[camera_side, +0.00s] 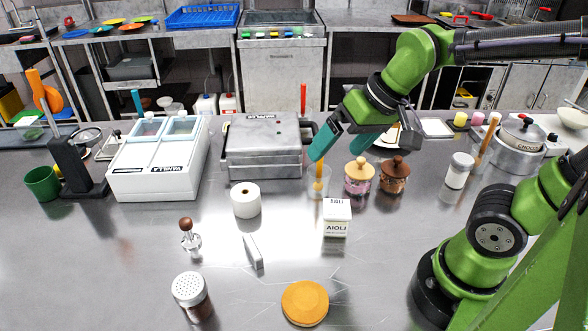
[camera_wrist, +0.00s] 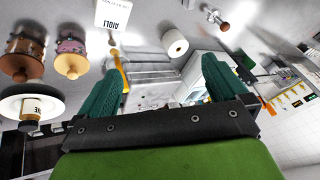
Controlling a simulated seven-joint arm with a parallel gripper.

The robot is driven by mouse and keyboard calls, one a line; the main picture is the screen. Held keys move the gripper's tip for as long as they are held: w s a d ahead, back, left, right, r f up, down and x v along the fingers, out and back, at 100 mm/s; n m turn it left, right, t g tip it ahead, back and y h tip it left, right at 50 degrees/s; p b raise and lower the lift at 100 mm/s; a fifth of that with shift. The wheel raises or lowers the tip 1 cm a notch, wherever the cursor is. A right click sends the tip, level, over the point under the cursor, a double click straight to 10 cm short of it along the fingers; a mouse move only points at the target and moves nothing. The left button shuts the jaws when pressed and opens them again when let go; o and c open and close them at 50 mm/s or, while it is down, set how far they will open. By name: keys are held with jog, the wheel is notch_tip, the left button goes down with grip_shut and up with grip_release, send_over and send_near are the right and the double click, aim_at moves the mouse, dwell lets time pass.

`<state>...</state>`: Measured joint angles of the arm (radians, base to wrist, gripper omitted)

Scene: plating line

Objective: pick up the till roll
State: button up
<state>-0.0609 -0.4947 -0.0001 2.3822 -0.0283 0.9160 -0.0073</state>
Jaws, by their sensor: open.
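The till roll (camera_side: 246,199) is a white paper cylinder with a dark core hole on top. It stands upright on the steel counter (camera_side: 120,270), left of the middle in the side view. It also shows in the wrist view, where the till roll (camera_wrist: 174,43) is above the middle, beyond the fingers. My gripper (camera_side: 345,140) has teal fingers, spread apart with nothing between them. It is above the counter, to the right of the roll and farther back. In the wrist view my gripper (camera_wrist: 165,80) shows both fingers apart at left and right.
A clear cup with a yellow brush (camera_side: 318,180) and two lidded jars (camera_side: 358,178) are near my gripper. A metal press (camera_side: 263,150) is behind the roll; a white slab (camera_side: 253,251) is in front.

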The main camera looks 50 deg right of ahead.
aim_at(245, 191)
jog(key=w+a+f+n+g+h, duration=0.1)
jog(key=w+a+f+n+g, duration=0.15)
jog(key=w, duration=0.75)
jog(key=w+a+f+n+g+h, duration=0.1)
jog(key=w+a+f+n, duration=0.2)
jog(key=w, duration=0.6)
jog(key=f, duration=0.3)
jog(key=w+f, duration=0.1)
jog(key=f, duration=0.6)
jog(key=shift+w+a+f, duration=0.15)
jog(key=shift+w+f, duration=0.05)
jog(key=shift+w, duration=0.15)
jog(key=shift+w+a+f, duration=0.1)
jog(key=shift+w+f, duration=0.1)
jog(key=shift+f, duration=1.35)
jog(key=shift+w+a+f, duration=0.1)
jog(key=shift+w+f, duration=0.1)
jog(key=shift+f, duration=1.3)
jog(key=shift+c, duration=0.2)
jog(key=shift+r, duration=0.1)
jog(key=c, duration=1.1)
jog(key=shift+o, duration=0.2)
